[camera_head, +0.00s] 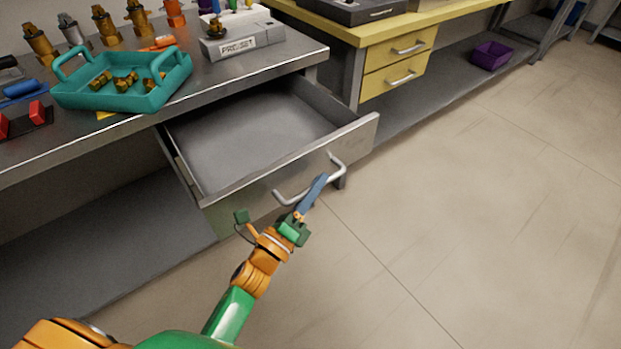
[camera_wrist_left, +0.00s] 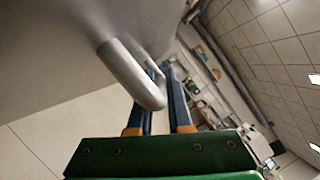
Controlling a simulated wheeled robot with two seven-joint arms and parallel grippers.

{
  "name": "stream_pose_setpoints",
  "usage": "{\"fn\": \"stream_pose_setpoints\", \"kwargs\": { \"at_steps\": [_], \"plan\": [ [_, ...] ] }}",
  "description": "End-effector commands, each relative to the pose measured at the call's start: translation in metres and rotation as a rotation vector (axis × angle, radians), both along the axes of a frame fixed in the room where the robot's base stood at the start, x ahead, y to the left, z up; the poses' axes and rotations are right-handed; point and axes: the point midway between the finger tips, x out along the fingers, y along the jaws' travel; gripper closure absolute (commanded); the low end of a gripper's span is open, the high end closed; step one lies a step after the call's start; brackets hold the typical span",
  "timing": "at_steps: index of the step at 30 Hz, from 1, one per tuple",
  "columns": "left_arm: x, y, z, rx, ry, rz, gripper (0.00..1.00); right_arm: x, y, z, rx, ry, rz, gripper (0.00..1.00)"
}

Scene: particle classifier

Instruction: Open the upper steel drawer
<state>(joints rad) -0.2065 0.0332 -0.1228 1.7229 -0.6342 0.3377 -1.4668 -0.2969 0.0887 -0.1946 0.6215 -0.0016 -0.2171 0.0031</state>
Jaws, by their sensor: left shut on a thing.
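The upper steel drawer (camera_head: 265,135) under the steel workbench stands pulled well out, and its grey inside looks empty. Its front (camera_head: 240,205) carries a bent metal bar handle (camera_head: 339,168). My left gripper (camera_head: 318,186) reaches up from below, with its blue fingers at the middle of the handle, shut on it. In the left wrist view the handle (camera_wrist_left: 128,75) passes between the blue fingers of the gripper (camera_wrist_left: 165,95). The fingers hide part of the bar in the head view. My right gripper is not in view.
On the steel bench (camera_head: 215,85) stand a teal tray (camera_head: 125,98) with brass-coloured parts, a grey labelled box (camera_head: 242,40) and several metal fittings. A yellow bench (camera_head: 455,15) with two shut drawers stands to the right. A purple bin (camera_head: 491,56) sits on its lower shelf. The floor in front is clear.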

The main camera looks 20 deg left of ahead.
Motion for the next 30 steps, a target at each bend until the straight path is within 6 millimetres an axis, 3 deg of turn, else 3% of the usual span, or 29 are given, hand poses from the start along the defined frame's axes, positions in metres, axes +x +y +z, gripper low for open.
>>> {"fn": "stream_pose_setpoints", "kwargs": {
  "at_steps": [19, 20, 22, 30],
  "plan": [
    [-0.0063, -0.0083, 0.0000, 0.000, 0.000, 0.000, 1.00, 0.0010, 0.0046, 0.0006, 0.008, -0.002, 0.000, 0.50],
    [-0.0063, -0.0083, 0.0000, 0.000, 0.000, 0.000, 0.75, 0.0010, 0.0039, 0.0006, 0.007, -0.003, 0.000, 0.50],
    [-0.0063, -0.0082, 0.0001, 0.000, 0.000, 0.000, 0.56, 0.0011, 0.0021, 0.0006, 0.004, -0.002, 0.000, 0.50],
    [-0.0064, -0.0082, 0.0001, 0.000, -0.001, -0.001, 0.53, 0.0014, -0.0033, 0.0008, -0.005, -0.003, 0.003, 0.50]
  ]
}}
